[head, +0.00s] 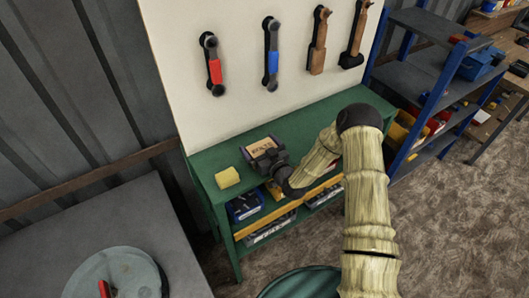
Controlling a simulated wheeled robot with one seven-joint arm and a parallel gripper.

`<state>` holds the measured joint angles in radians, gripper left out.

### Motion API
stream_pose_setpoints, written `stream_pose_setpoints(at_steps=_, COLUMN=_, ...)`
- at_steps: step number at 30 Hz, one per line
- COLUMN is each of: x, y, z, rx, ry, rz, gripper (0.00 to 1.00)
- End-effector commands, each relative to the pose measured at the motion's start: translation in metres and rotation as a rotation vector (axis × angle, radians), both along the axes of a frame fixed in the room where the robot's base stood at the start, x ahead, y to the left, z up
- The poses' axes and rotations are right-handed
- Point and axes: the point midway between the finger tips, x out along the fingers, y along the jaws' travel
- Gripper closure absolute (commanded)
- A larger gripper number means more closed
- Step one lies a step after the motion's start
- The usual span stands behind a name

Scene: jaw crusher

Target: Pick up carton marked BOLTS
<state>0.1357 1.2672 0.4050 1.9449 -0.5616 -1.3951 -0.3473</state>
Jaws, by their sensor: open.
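The carton marked BOLTS (262,146) sits on the top of the green bench (310,114), near its left part. Its dark lettering faces up on a tan top. My gripper (264,158) is at the carton's near side and hides part of it. I cannot tell whether the fingers touch the carton or are around it. The jaws are open. My arm reaches in from the lower right.
A yellow block (227,178) lies on the bench just left of my gripper. Blue bins (244,206) stand on the shelf below. Tools, including a red-handled wrench (214,70), hang on the panel behind. A blue rack (425,75) stands right. The bench top is clear toward its right end.

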Motion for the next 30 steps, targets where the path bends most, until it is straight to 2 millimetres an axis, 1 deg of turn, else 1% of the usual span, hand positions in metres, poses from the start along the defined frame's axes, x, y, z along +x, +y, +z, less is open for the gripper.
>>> stream_pose_setpoints(at_steps=8, x=-0.0001, y=-0.0002, z=0.0001, rx=0.0, ry=0.0, rz=0.0, gripper=0.0)
stream_pose_setpoints(at_steps=9, x=-0.0001, y=-0.0003, z=0.0001, rx=0.0, ry=0.0, rz=0.0, gripper=0.02)
stream_pose_setpoints(at_steps=11, x=-0.0002, y=-0.0003, z=0.0001, rx=0.0, ry=0.0, rz=0.0, gripper=0.14)
stream_pose_setpoints(at_steps=12, x=-0.0001, y=-0.0003, z=0.0001, rx=-0.001, ry=-0.001, rz=0.0, gripper=0.22)
stream_pose_setpoints(at_steps=16, x=-0.0001, y=-0.0004, z=0.0001, rx=0.0, ry=0.0, rz=-0.001, gripper=0.47)
stream_pose_setpoints(at_steps=17, x=0.0003, y=-0.0003, z=0.0015, rx=0.001, ry=-0.003, rz=-0.001, gripper=0.49)
stream_pose_setpoints(at_steps=26, x=-0.0001, y=-0.0006, z=0.0017, rx=0.001, ry=-0.003, rz=0.0, gripper=0.48)
stream_pose_setpoints(at_steps=30, x=-0.0019, y=-0.0018, z=0.0049, rx=0.001, ry=-0.004, rz=0.0, gripper=0.48)
